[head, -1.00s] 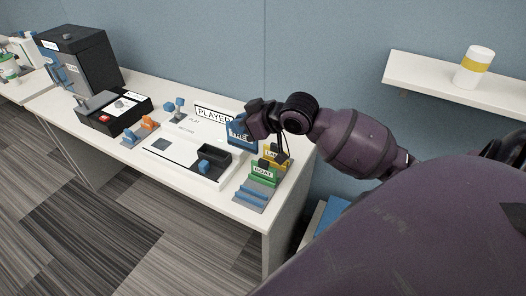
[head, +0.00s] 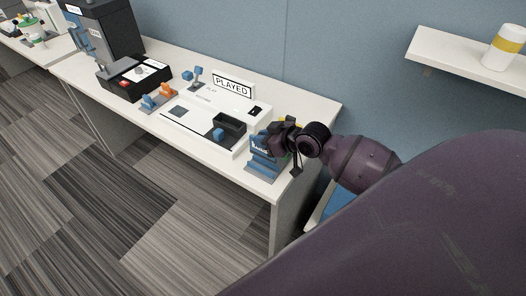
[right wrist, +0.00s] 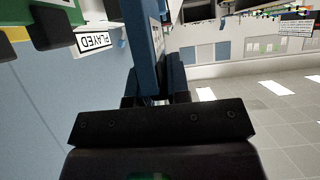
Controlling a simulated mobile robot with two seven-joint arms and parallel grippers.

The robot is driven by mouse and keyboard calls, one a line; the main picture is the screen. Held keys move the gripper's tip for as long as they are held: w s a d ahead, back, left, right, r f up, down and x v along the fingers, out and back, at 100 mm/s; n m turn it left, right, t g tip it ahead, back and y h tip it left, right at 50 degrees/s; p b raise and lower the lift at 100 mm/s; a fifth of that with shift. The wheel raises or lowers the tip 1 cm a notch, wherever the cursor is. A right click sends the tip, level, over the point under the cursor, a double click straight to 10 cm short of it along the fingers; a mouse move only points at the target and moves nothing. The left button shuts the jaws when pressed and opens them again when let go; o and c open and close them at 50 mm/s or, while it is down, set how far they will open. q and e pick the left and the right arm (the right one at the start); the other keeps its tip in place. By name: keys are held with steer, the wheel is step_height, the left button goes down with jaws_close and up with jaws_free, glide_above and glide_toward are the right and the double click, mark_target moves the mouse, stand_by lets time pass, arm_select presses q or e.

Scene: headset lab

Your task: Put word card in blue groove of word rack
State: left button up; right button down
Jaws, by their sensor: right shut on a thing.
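My right gripper (head: 272,138) is shut on the blue word card (head: 259,145), whose white label is too small to read. It holds the card at the front blue groove of the word rack (head: 263,168), at the table's right end. I cannot tell whether the card's lower edge is inside the groove or just above it. In the right wrist view the blue card (right wrist: 142,45) stands between the fingers. A green part (right wrist: 50,25) shows at that view's upper left. The rack's green and yellow parts are mostly hidden behind my gripper in the head view. My left gripper is not in view.
A white console with a dark tray (head: 229,126) stands left of the rack, with the PLAYED sign (head: 232,86) behind it. A black box (head: 133,78) with a red button is farther left. A wall shelf (head: 465,65) holds a white and yellow jar (head: 503,47).

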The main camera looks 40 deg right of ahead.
mark_target(251, 150)
steer(key=shift+f+b, duration=0.3)
steer(key=shift+f, duration=2.35)
steer(key=shift+f, duration=0.1)
steer(key=c, duration=1.1)
jaws_free()
steer(key=shift+r, duration=0.2)
steer(key=v, duration=1.2)
steer(key=s+a+f+m+h, duration=0.1)
steer(key=s+a+f+h, duration=0.1)
steer(key=s+a+f, duration=0.2)
steer(key=s+a+f+m+h, duration=0.2)
steer(key=s+a+f, duration=0.2)
steer(key=s+f, duration=0.2)
step_height(251, 150, down, 3)
steer(key=shift+a+r+h, duration=0.15)
steer(key=shift+a+h, duration=0.05)
steer(key=shift+h, duration=0.2)
